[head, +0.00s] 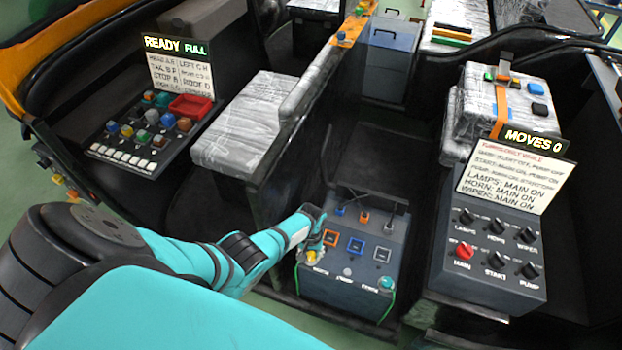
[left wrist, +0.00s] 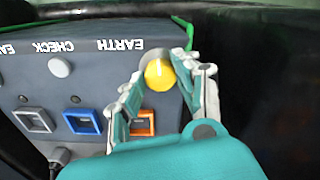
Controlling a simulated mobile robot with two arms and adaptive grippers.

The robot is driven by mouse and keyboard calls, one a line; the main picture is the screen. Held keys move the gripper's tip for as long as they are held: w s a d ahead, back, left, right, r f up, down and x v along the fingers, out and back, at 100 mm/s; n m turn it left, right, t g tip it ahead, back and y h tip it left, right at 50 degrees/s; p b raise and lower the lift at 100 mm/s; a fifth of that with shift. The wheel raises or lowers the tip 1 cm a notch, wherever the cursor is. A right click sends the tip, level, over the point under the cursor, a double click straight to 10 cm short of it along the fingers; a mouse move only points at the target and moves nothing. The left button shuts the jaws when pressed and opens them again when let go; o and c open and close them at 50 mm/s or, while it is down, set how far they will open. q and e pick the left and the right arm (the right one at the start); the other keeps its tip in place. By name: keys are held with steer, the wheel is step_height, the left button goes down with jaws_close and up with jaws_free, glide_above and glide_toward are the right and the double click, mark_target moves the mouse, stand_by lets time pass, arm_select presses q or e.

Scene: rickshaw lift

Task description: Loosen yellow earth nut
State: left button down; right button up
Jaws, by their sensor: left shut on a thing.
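The yellow earth nut (left wrist: 159,74) sits on the front edge of a dark grey box (left wrist: 40,85), beside the upside-down word EARTH in the left wrist view. In the head view the nut (head: 311,257) shows at the box's left front corner. My left gripper (left wrist: 163,68) is shut on the yellow nut, with one finger on each side of it. In the head view this gripper (head: 314,247) reaches down to the same corner and partly hides it. My right gripper is not in view.
Orange (head: 331,238), blue (head: 355,245) and grey (head: 382,254) square frames lie just behind the nut. A green nut (head: 387,283) is at the box's right front. A switch panel (head: 490,255) stands right; a wrapped seat (head: 240,130) is left.

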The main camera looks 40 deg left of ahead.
mark_target(311, 255)
arm_select(q)
steer(key=shift+n, duration=0.9)
steer(key=c, duration=0.9)
jaws_free()
steer(key=shift+c, duration=0.2)
step_height(311, 255, up, 12)
